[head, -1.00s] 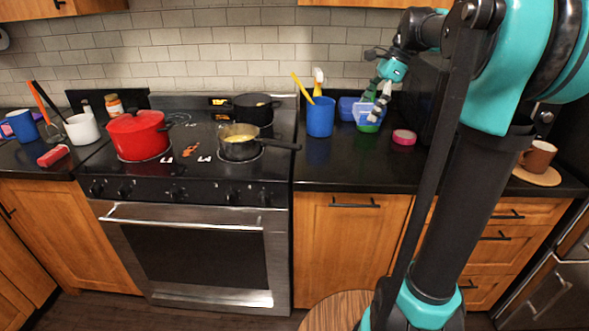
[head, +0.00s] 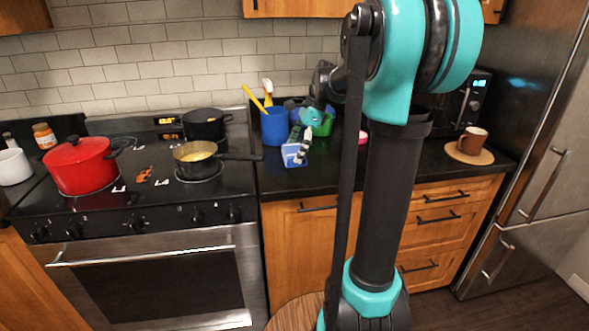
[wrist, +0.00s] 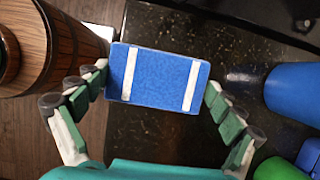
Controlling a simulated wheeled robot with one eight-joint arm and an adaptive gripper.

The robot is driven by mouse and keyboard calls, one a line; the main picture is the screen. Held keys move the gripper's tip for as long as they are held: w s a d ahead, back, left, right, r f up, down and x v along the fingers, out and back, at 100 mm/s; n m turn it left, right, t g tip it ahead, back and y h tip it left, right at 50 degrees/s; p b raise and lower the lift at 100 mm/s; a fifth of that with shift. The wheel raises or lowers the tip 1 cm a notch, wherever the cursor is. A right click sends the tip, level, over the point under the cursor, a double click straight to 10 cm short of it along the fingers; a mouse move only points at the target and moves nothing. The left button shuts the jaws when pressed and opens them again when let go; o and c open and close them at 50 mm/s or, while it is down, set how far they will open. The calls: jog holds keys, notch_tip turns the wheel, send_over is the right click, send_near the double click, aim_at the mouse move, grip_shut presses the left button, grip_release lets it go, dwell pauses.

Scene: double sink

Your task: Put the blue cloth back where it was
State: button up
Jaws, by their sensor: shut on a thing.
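The blue cloth (wrist: 160,78) is a flat blue rectangle with two white stripes. In the wrist view it sits between the two fingers of my gripper (wrist: 157,90), which touch its left and right ends. In the head view my gripper (head: 298,146) holds the cloth (head: 293,157) over the dark counter (head: 278,181), near its front edge and in front of the blue utensil cup (head: 275,125). My gripper hides part of the cloth there.
A green container (head: 325,124) stands behind my gripper, with a pink round item (head: 361,137) to its right. The stove (head: 150,186) with a red pot (head: 80,165) and pans is at left. A brown mug (head: 472,140) stands at right. A wooden round piece (head: 297,313) is below the counter.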

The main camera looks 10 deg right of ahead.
aim_at(291, 177)
jog(key=shift+f, duration=3.4)
jog(key=o, duration=1.1)
jog(key=shift+f, duration=0.1)
jog(key=v, duration=1.2)
jog(key=shift+s, duration=0.1)
